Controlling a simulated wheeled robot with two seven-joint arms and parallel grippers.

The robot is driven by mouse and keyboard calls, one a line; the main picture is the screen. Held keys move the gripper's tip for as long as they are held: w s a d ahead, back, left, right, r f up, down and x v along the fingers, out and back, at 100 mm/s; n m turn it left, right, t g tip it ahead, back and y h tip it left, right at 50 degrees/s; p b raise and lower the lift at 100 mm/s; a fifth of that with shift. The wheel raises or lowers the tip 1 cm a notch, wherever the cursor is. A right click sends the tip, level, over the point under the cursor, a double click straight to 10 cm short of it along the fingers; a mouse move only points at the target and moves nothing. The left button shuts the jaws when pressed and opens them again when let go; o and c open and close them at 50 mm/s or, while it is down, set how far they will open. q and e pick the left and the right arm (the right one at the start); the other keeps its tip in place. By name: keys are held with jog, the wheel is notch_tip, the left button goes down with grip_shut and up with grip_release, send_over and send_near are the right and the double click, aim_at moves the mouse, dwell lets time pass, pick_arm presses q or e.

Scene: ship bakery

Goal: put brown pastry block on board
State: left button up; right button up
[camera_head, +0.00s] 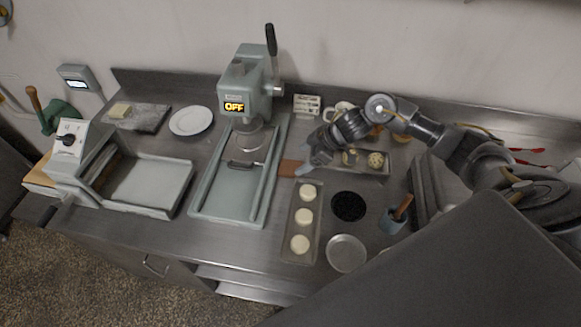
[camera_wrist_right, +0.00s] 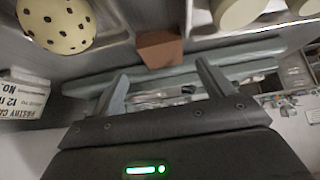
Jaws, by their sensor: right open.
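The brown pastry block (camera_head: 290,168) lies on the steel counter between the press bed and the tray of round dough pieces. It also shows in the right wrist view (camera_wrist_right: 160,48), just beyond the fingertips. My right gripper (camera_head: 316,163) is open beside the block, on its right side, with nothing between its fingers (camera_wrist_right: 161,80). A grey marbled board (camera_head: 150,119) lies at the back left, with a pale yellow block (camera_head: 120,110) on it. My left gripper is out of view.
A press (camera_head: 242,85) reading OFF stands over a pale green bed (camera_head: 228,194). A white plate (camera_head: 191,121) sits beside the marbled board. A tray (camera_head: 300,255) of round dough pieces, a dark round dish (camera_head: 348,205) and a metal dish (camera_head: 346,253) are in front.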

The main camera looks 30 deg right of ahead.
aim_at(288, 168)
jog(key=shift+a+f+p, duration=0.35)
jog(key=p+x, duration=0.1)
jog(key=x, duration=0.2)
jog(key=shift+w+a+f, duration=0.1)
jog(key=shift+a+f, duration=0.15)
jog(key=shift+w+a+f, duration=0.15)
jog(key=shift+f, duration=0.15)
jog(key=c, duration=1.2)
